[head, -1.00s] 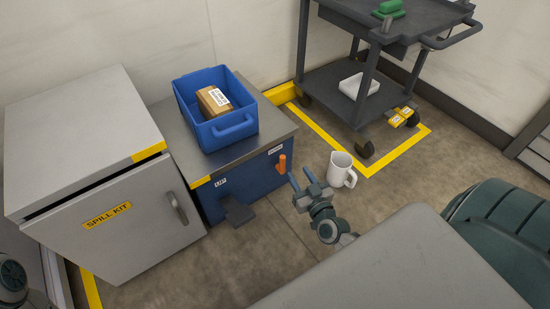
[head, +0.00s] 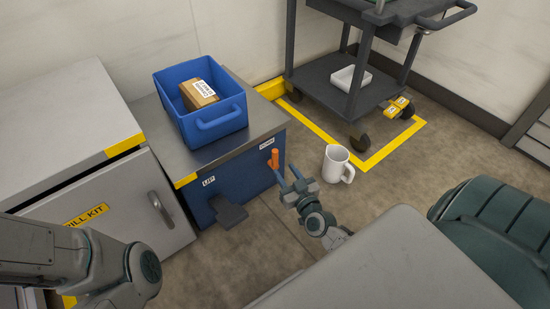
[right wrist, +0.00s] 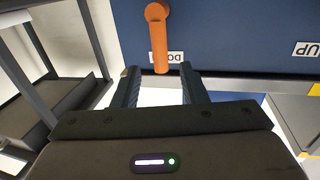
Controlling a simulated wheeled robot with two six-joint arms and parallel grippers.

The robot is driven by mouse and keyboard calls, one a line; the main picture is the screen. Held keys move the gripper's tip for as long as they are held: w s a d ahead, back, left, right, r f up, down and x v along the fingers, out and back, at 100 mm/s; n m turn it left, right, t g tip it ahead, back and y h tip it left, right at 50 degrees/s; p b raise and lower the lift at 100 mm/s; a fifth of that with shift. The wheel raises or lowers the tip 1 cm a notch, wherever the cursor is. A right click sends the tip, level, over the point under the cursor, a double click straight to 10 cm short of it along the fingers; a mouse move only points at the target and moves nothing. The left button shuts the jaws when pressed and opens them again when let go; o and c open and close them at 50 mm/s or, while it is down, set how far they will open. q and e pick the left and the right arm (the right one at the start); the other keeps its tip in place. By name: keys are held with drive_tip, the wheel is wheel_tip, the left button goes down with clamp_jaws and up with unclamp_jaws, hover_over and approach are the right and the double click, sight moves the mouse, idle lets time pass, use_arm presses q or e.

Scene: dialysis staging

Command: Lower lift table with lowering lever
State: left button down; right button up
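The lift table has a grey top (head: 165,140) and a blue body (head: 253,180). The orange lowering lever (head: 274,158) stands upright on its front, by a small label. In the right wrist view the lever (right wrist: 157,40) shows just beyond the fingertips, with a partly covered label behind it. My right gripper (head: 287,179) is open and empty, its fingers pointing at the lever. In the right wrist view the gripper (right wrist: 163,80) has its fingers apart, with no contact on the lever visible. My left arm shows at lower left, but its gripper does not.
A blue bin (head: 200,128) holding a labelled box (head: 198,95) is on the lift table. A dark pedal (head: 230,213) sticks out below "UP". A white mug (head: 335,168) stands on the floor. A spill kit cabinet (head: 137,215) is left; a grey cart (head: 318,82) is behind.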

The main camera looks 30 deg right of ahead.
sight(277, 159)
drive_tip(key=w, duration=0.5)
drive_tip(key=w+d+b, duration=0.1)
drive_tip(key=w, duration=0.2)
drive_tip(key=shift+c, duration=0.2)
drive_tip(key=shift+s, duration=0.1)
clamp_jaws()
